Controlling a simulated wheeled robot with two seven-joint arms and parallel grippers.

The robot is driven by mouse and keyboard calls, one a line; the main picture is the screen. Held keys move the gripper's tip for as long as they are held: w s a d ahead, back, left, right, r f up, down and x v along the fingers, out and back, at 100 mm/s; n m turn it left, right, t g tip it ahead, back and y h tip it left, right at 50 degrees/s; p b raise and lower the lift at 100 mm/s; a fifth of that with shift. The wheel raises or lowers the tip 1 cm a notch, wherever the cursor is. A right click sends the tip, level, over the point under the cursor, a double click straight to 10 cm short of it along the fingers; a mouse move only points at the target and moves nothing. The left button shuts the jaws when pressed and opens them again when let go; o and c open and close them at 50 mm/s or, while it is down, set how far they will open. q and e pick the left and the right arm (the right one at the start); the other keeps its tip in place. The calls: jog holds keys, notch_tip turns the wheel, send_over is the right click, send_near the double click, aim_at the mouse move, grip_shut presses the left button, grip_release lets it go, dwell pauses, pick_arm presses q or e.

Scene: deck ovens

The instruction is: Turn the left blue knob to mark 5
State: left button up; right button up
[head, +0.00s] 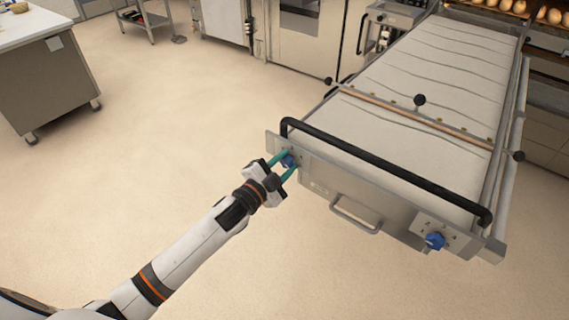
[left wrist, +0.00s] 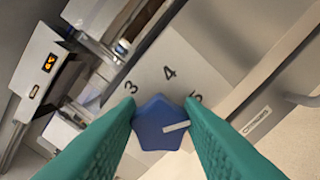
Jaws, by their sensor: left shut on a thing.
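The left blue knob (head: 288,160) is on the front plate at the left end of the loader-like table. My left gripper (head: 282,168) has its teal fingers on either side of it, shut on it. In the left wrist view the knob (left wrist: 158,122) is five-sided, between both fingers (left wrist: 160,120). Its white pointer line points right, a little below the printed 5 (left wrist: 197,97), which a finger partly covers. Marks 3 (left wrist: 132,87) and 4 (left wrist: 170,72) also show. The right blue knob (head: 434,241) is at the table's other front corner. My right gripper is not in view.
A black bar handle (head: 380,168) runs along the table's front edge, above a small metal handle (head: 356,216). The long cloth-topped table (head: 420,85) reaches back to ovens with bread. A steel counter (head: 50,85) stands far left. The floor between is clear.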

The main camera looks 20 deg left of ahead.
pick_arm(q)
jog(key=shift+f, duration=0.15)
jog(key=o, duration=1)
jog(key=b+v, duration=0.3)
jog(key=v, duration=0.9)
